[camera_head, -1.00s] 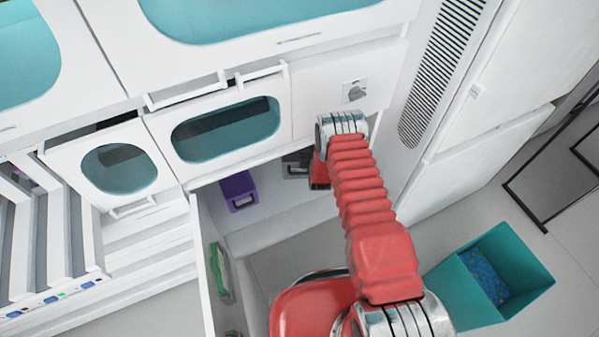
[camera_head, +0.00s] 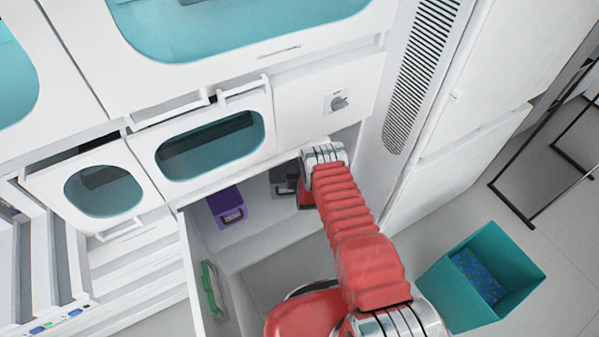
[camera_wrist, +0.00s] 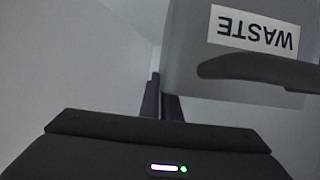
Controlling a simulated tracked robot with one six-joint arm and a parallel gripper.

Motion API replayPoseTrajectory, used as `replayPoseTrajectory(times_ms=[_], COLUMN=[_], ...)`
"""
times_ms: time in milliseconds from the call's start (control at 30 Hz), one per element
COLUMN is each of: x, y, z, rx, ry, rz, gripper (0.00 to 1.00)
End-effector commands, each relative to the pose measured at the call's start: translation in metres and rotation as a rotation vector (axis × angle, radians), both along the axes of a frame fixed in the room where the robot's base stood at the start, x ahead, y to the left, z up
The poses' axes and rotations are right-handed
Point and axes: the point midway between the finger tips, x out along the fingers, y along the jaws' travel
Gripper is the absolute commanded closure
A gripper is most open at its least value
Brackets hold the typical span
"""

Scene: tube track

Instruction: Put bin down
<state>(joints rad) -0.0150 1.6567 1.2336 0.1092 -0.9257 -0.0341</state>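A grey bin (camera_head: 284,178) stands inside the open lower cabinet, beside the end of my arm. In the wrist view the grey bin (camera_wrist: 245,55) fills the upper right, with an upside-down "WASTE" label and a black handle. My gripper (camera_wrist: 162,98) shows there as dark, narrow finger shapes close together, left of the bin's lower edge. I see no clear grip on the handle, and how far the fingers are apart is unclear. In the head view the gripper is largely hidden behind my red arm.
A purple bin (camera_head: 226,206) stands left of the grey bin in the cabinet. A teal open bin (camera_head: 450,290) with blue contents stands on the floor at right, near a black frame (camera_head: 530,222).

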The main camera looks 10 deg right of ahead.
Motion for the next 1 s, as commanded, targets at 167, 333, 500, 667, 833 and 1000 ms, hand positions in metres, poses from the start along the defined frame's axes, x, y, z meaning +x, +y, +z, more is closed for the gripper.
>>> replayPoseTrajectory(times_ms=[167,333,500,667,833,1000], x=[-0.001,-0.001,0.000,0.000,-0.001,-0.001], y=[0.000,0.000,0.000,0.001,0.001,0.000], z=[-0.018,-0.034,-0.039,-0.039,-0.039,-0.039], rx=[0.000,0.000,0.000,0.000,0.000,0.000], ry=[0.001,0.001,0.000,0.000,0.001,0.001], rz=[0.000,0.000,0.001,0.001,0.001,0.001], gripper=[1.00,1.00,1.00,1.00,0.86,0.78])
